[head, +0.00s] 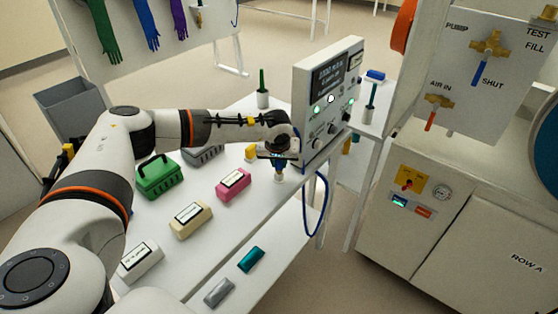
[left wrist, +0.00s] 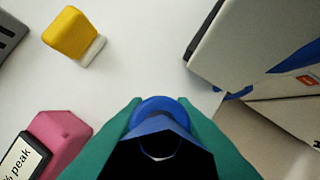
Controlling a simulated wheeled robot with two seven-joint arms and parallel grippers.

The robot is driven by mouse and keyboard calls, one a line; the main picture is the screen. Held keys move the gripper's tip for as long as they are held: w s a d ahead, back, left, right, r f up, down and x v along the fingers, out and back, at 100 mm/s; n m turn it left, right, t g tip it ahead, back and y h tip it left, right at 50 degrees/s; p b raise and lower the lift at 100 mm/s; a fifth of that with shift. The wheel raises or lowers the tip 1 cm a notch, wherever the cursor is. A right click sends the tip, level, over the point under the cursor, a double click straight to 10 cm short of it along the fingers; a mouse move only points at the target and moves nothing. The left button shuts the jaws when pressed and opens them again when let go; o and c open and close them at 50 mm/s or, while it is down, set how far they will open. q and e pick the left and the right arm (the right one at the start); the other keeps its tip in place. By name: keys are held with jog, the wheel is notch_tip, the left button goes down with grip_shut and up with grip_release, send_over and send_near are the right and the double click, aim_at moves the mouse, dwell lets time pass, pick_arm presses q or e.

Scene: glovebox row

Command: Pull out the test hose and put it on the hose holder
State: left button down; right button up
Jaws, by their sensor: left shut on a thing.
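The tester (head: 325,95), a white box with a dark screen, lit buttons and knobs, stands at the far right end of the white bench. A blue test hose (head: 325,200) hangs in a loop off the bench edge below it. My left gripper (head: 279,163) is beside the tester's front, pointing down over the bench and shut on a blue hose end. In the left wrist view this round blue end (left wrist: 160,106) sits between the teal fingers (left wrist: 162,140). I cannot clearly pick out the hose holder. My right gripper is not in view.
Pink (head: 234,186), cream (head: 191,220) and white (head: 141,261) labelled blocks line the bench. A green basket (head: 158,176) stands behind them. A yellow-topped block (left wrist: 75,35) is near the gripper. A valve panel and cabinet (head: 430,225) stand right, across a floor gap.

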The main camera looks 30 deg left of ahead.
pick_arm(q)
jog(key=shift+s+f+b, duration=0.1)
jog(key=shift+f+b, duration=0.3)
jog(key=shift+f, duration=0.2)
jog(key=c, duration=1.1)
grip_release()
jog(key=shift+c, duration=0.2)
jog(key=b+v, duration=0.1)
jog(key=v, duration=1.1)
jog(key=shift+d+f, duration=0.1)
